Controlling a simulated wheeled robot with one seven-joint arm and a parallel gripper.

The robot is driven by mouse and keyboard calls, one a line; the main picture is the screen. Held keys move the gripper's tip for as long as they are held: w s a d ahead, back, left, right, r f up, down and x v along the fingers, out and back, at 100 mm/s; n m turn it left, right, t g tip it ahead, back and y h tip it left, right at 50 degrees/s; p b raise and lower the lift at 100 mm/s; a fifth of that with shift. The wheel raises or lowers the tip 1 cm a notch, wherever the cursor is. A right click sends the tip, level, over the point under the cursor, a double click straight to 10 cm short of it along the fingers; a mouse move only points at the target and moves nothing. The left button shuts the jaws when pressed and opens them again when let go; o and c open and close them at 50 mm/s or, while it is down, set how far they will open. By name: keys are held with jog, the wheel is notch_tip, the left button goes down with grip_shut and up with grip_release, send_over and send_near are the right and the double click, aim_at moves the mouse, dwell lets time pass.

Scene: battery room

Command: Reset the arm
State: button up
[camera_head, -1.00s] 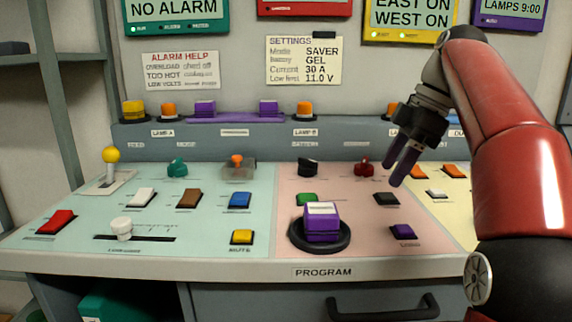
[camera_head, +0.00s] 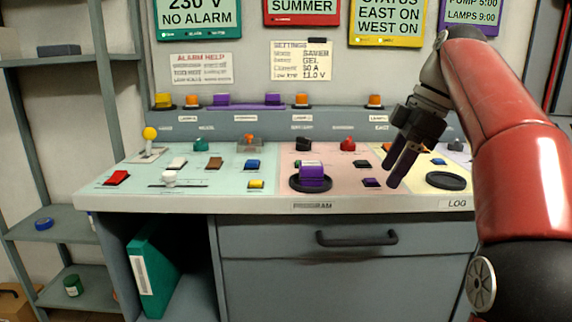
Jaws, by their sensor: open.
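My gripper (camera_head: 399,170) hangs at the end of my red arm on the right side of the view. Its two dark fingers point down and are apart, with nothing between them. It appears in front of the right part of the control desk (camera_head: 250,203), over the pink and yellow panels. I cannot tell its exact height above the desk. My arm hides part of the desk's right end.
The desk carries a purple block on a round black base (camera_head: 311,175), a yellow-knobbed lever (camera_head: 150,134), a red switch (camera_head: 117,177) and several buttons. A drawer handle (camera_head: 356,238) sticks out below. Shelves (camera_head: 60,219) stand at the left. A green binder (camera_head: 155,268) stands under the desk.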

jog(key=s+a+f+m+t+h, duration=0.2)
jog(key=s+f+m, duration=0.5)
jog(key=s+f, duration=0.3)
jog(key=s+a+f+m+t+h, duration=0.1)
jog(key=s+f+m+t+h, duration=0.1)
jog(key=s+f+m, duration=0.6)
notch_tip(320, 180, down, 7)
jog(key=s, duration=0.2)
jog(key=shift+s+a+m+t, duration=0.3)
jog(key=shift+a, duration=0.05)
dwell(0.9)
